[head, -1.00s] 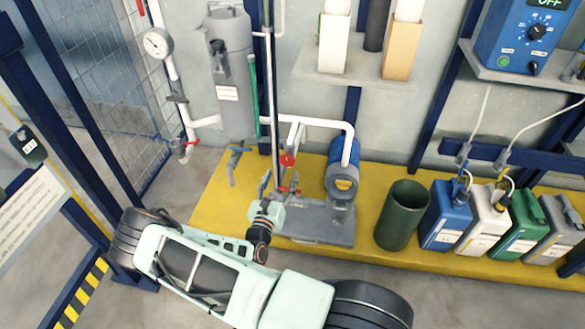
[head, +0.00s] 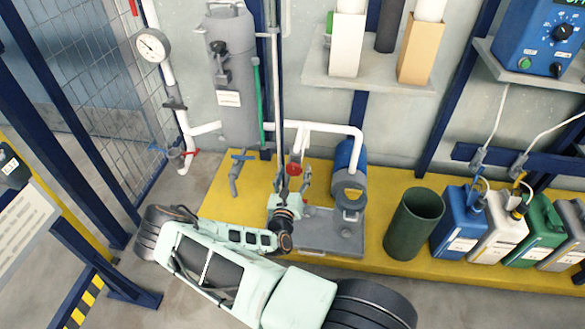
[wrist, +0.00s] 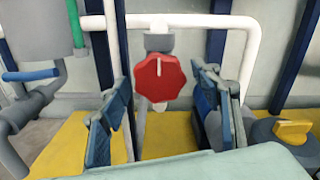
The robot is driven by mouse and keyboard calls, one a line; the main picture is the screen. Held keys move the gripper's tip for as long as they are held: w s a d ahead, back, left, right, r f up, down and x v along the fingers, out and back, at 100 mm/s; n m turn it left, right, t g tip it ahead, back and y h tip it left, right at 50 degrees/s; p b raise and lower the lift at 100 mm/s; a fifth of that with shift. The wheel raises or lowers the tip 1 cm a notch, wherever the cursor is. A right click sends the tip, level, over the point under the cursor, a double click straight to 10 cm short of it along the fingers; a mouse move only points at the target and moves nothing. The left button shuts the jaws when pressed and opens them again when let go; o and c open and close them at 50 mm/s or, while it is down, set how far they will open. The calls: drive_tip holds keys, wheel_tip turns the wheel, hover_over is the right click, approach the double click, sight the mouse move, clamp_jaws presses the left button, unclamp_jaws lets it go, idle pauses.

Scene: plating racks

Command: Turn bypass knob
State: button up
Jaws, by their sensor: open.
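A red lobed knob (wrist: 159,78) with a pale line pointing up sits on a grey valve body (wrist: 158,43) on the white pipe. In the wrist view it lies between and beyond my gripper's (wrist: 168,108) two fingers, with space on both sides. The knob also shows as a small red spot in the head view (head: 294,169), just beyond my gripper (head: 294,180). My gripper is open and empty. No label shows whether this red knob is the bypass one.
A blue pump (head: 349,168) stands right of my gripper, with a yellow knob (wrist: 293,132) near it. A blue-handled valve (head: 238,165) is at left. A green bin (head: 413,225) and several canisters (head: 457,222) stand on the yellow platform at right.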

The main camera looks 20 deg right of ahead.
drive_tip(key=shift+w+d, duration=0.1)
drive_tip(key=shift+w, duration=0.05)
drive_tip(key=c, duration=1.2)
drive_tip(key=shift+o, duration=0.2)
